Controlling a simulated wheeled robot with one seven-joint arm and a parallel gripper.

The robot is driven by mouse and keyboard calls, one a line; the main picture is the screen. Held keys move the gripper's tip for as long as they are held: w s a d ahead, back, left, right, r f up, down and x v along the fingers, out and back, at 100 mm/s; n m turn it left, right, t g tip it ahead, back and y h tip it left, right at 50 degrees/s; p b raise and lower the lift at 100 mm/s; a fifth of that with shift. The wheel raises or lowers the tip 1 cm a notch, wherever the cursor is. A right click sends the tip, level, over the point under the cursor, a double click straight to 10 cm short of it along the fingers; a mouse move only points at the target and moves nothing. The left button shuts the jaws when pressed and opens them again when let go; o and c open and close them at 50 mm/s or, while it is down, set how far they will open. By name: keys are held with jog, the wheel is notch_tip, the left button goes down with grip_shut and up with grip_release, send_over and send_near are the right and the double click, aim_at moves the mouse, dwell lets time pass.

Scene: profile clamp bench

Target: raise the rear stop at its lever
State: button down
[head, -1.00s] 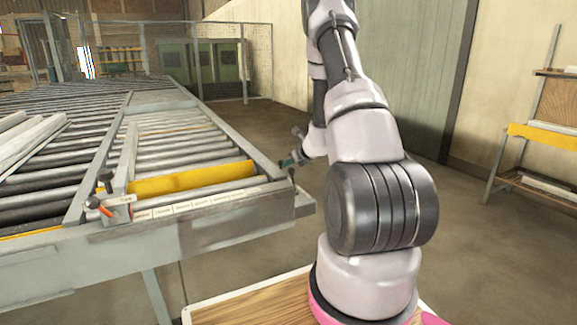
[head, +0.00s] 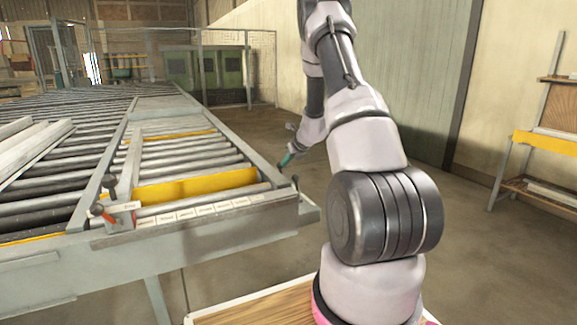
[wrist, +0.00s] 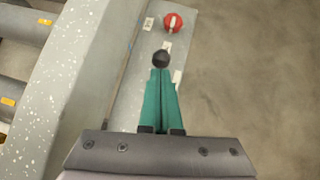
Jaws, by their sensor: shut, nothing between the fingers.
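My gripper (head: 284,166) hangs beside the right end of the roller bench. In the wrist view its green fingers (wrist: 160,75) are shut with nothing between them. A black ball knob (wrist: 161,59), seemingly a lever's end, shows just past the fingertips; whether they touch it I cannot tell. It also seems to show in the head view as a small dark knob (head: 294,179) at the bench's right corner. Yellow bars cross the rollers, a near one (head: 195,187) and a thin far one (head: 180,135). Which of them is the rear stop is not clear.
A red round knob (wrist: 172,22) sits on the grey plate beyond the black one. An orange-red handle (head: 97,210) and a dark knob stand at the bench's left front. Pale profiles (head: 32,148) lie on the left rollers. Open floor lies right of the bench.

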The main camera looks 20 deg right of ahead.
jog(key=shift+w, duration=1)
jog(key=shift+r, duration=0.15)
